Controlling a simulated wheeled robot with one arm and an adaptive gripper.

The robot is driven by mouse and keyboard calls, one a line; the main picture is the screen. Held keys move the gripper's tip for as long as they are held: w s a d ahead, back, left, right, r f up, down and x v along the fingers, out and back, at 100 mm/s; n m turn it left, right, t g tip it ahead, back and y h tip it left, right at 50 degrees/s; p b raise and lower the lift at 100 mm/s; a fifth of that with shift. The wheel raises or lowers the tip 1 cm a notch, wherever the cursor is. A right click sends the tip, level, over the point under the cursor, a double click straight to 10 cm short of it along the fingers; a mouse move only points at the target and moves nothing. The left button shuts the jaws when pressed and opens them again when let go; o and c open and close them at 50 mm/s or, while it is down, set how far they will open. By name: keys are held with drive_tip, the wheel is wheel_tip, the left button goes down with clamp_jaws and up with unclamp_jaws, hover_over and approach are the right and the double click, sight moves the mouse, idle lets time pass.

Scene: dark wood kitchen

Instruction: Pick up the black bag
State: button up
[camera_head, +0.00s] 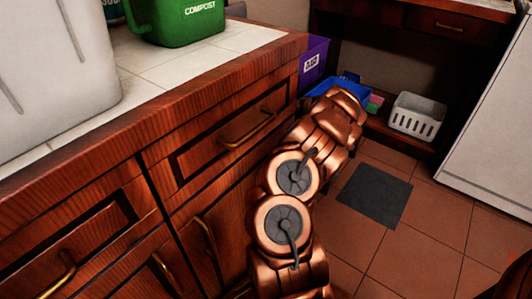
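I cannot make out a clear black bag in this view. A flat dark grey square (375,195) lies on the tiled floor right of my arm, and I cannot tell whether it is a bag, a mat or a tile. My copper arm reaches up from the bottom centre along the cabinet fronts toward the back. My gripper's fingers do not show beyond the last visible copper link. The arm hides part of the floor and of the things at its far end.
The wooden cabinets (120,180) with brass handles stand close on the left of my arm. A green compost bin (185,20) is on the white tiled counter. A purple box (313,62), a blue bin (350,88) and a white basket (415,117) are at the back.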

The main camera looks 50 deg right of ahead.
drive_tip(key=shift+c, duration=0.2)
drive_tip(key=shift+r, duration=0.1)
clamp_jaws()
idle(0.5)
